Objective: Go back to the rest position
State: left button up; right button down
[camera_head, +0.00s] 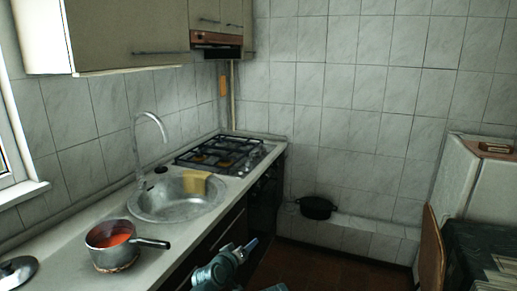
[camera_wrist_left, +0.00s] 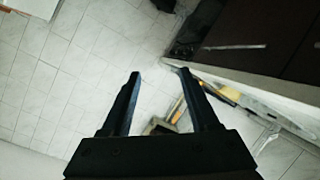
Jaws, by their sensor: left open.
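My left gripper (camera_head: 250,246) is at the bottom centre of the head view, in front of the counter's dark cabinet fronts. In the left wrist view its two dark fingers (camera_wrist_left: 160,74) stand apart, with nothing held between them. A pot with red contents (camera_head: 113,245) stands on the counter to the left, apart from the gripper. My right gripper does not show in either view.
The counter (camera_head: 64,254) runs along the left wall with a metal sink (camera_head: 150,207), a yellow cloth (camera_head: 196,183) and a gas stove (camera_head: 228,153). A lid (camera_head: 17,272) lies at the near left. A black pot (camera_head: 315,208) is by the back wall. A chair (camera_head: 431,250) stands right.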

pick_arm(q)
jog(key=s+a+f+m+g+y, duration=0.25)
jog(key=s+a+f+g, duration=0.4)
jog(key=s, duration=0.35)
jog(key=s+a+f+m+g+y, duration=0.1)
jog(key=s+a+f+g+y, duration=0.2)
jog(key=s+a+f+g, duration=0.45)
jog(key=s+d+r+m+p, duration=0.2)
jog(key=s+d+r+p, duration=0.1)
jog(key=d, duration=0.3)
jog(key=s+d+r+m+y+p, duration=0.1)
jog(key=s+d+r+p, duration=0.2)
jog(key=s+d+p, duration=0.1)
jog(key=shift+s+d+r+m+t, duration=0.35)
jog(key=shift+s+d, duration=0.4)
jog(key=shift+d, duration=0.3)
